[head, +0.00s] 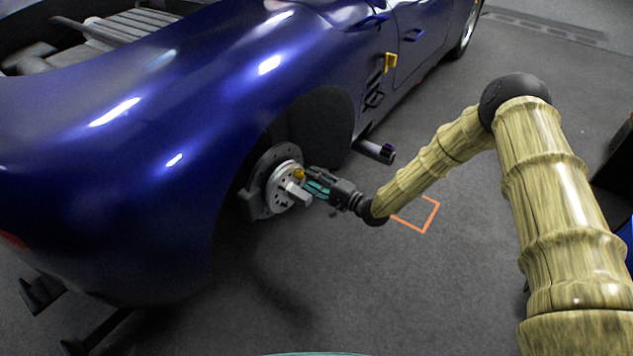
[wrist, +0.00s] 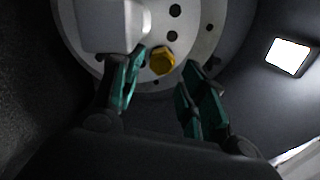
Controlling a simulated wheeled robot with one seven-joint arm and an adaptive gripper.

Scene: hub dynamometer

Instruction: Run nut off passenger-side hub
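The passenger-side hub (head: 281,186) is a bare silver disc with holes in the open wheel arch of the blue car. It fills the top of the wrist view (wrist: 190,22). A yellow hex nut (head: 299,174) sits on the hub face, low on the disc in the wrist view (wrist: 162,60). My gripper (head: 312,184) is close in front of the hub. In the wrist view my gripper (wrist: 164,75) has its teal-padded fingers spread, one on each side of the nut. Gaps show between nut and fingers. Whether the fingertips reach its depth is hard to tell.
A pale grey block (head: 298,194) juts from the hub centre, close to the left finger in the wrist view (wrist: 113,25). The blue car body (head: 150,130) surrounds the arch. An orange floor marking (head: 430,217) lies on clear grey floor.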

